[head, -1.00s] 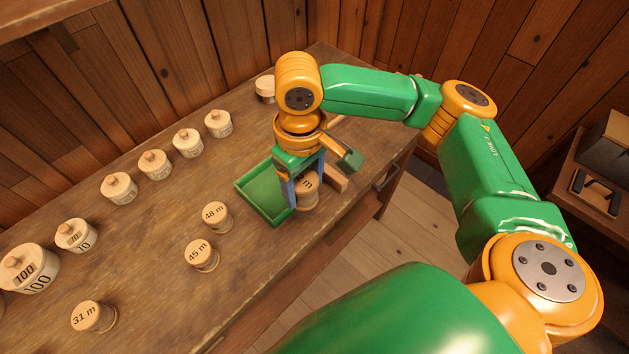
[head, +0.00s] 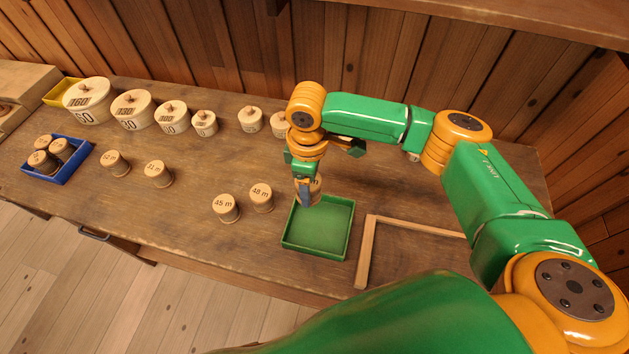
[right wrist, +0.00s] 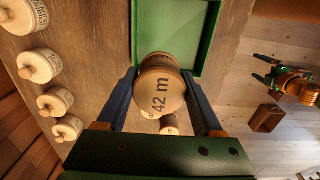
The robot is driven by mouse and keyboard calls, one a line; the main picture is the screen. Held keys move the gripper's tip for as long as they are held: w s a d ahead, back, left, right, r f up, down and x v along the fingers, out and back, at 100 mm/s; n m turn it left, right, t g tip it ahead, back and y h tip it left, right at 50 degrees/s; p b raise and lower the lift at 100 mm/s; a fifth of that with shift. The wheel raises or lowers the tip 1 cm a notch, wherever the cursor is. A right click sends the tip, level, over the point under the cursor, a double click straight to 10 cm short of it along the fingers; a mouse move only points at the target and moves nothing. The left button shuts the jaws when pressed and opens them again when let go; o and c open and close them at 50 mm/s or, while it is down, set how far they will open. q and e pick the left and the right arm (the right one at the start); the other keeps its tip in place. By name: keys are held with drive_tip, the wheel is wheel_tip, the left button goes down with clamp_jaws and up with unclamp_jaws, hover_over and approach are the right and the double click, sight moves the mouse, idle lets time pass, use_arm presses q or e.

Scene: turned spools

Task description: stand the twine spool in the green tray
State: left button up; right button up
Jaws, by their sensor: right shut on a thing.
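My right gripper (head: 306,198) is shut on a wooden spool (head: 315,187) labelled 42 m. In the right wrist view the held spool (right wrist: 160,85) sits between the fingertips (right wrist: 159,76), its labelled end facing the camera. The green tray (head: 322,236) stands on the table and looks empty; it also shows in the right wrist view (right wrist: 180,40). The spool is at the tray's back left corner in the head view, overlapping its edge; its height above the table is hard to tell. My left gripper is out of view.
Spools marked 45 m (head: 227,208) and 48 m (head: 261,198) stand left of the tray. A wooden corner strip (head: 367,250) lies to its right. Several lidded pots (head: 171,118) line the back. A blue tray (head: 68,174) with spools is far left.

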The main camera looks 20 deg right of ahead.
wheel_tip(320, 180, down, 6)
drive_tip(key=b, duration=0.8)
drive_tip(key=shift+w+f, duration=0.1)
drive_tip(key=shift+f, duration=0.05)
wheel_tip(320, 180, down, 4)
drive_tip(key=shift+a+f+b, duration=0.1)
drive_tip(key=shift+b, duration=0.4)
drive_tip(key=o, duration=1.4)
wheel_tip(320, 180, up, 9)
drive_tip(key=p, duration=1.1)
drive_tip(key=shift+r, duration=0.2)
drive_tip(key=shift+f, duration=0.15)
